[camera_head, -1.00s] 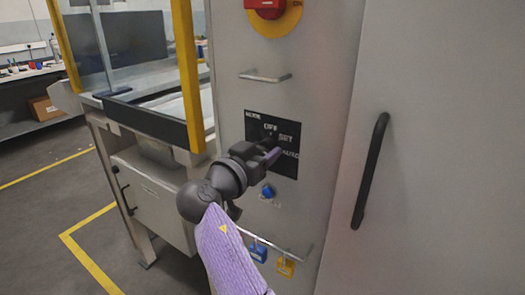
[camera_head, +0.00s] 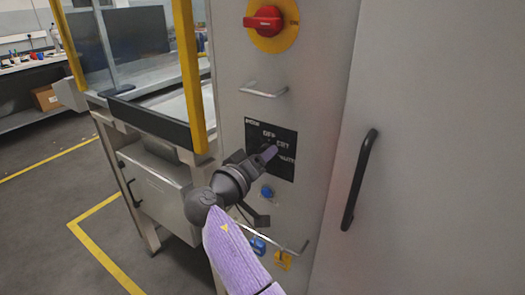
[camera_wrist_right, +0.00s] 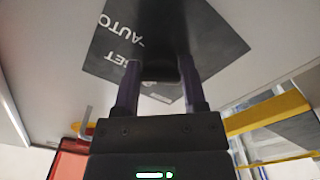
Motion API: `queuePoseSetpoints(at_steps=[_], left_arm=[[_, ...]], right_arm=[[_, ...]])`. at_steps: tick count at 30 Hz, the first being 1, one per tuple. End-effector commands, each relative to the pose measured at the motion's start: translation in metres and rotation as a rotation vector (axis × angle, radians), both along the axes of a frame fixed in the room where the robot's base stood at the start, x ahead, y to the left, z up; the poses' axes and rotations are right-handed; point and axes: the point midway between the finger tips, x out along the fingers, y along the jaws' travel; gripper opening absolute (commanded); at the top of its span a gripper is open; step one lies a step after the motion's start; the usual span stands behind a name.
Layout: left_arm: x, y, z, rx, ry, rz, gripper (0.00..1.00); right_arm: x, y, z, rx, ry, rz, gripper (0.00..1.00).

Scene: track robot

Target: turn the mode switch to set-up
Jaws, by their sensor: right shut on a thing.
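The mode switch sits on a black panel (camera_head: 286,134) with the words OFF, SET and AUTO, on the grey cabinet front. My right gripper (camera_head: 268,154) is at the panel and covers most of the switch in the head view. In the right wrist view the dark knob (camera_wrist_right: 160,68) stands between the two purple fingers of my right gripper (camera_wrist_right: 159,85), which are shut on it. SET and AUTO show to the left of the fingers there. Which label the knob points at cannot be told. My left gripper is not in view.
Above the panel are a metal handle (camera_head: 264,92) and a red rotary switch (camera_head: 263,20) on yellow. Below are a blue button (camera_head: 267,191), a rail, a blue padlock (camera_head: 258,246) and a yellow one (camera_head: 283,261). A black door handle (camera_head: 358,180) is at the right.

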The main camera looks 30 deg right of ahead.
Motion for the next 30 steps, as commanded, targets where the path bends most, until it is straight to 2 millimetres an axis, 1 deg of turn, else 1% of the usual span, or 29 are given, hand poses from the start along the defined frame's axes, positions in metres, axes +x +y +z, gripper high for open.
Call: queuePoseSetpoints(at_steps=[1,9,24,25,26,27,29,30], left_arm=[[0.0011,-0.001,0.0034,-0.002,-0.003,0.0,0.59],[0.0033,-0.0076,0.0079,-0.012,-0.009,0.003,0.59],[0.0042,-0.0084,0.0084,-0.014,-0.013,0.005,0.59],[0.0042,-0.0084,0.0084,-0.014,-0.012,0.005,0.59],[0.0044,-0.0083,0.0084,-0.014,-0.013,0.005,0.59],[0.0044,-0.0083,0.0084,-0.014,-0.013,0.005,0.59],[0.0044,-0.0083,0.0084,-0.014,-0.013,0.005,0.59],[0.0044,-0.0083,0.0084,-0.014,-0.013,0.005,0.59]], right_arm=[[-0.0001,0.0002,0.0015,-0.008,0.021,0.001,0.0],[0.0,0.0002,0.0004,-0.039,0.095,0.001,0.0],[0.0002,0.0004,-0.0006,-0.045,0.111,0.002,0.0],[0.0002,0.0004,-0.0006,-0.045,0.111,0.002,0.56],[0.0002,0.0004,-0.0005,-0.045,0.11,0.002,0.62],[0.0002,0.0004,-0.0004,-0.045,0.11,0.001,0.71],[0.0001,0.0003,-0.0003,-0.045,0.11,0.001,0.84],[0.0001,0.0003,-0.0003,-0.045,0.11,0.001,0.84]])
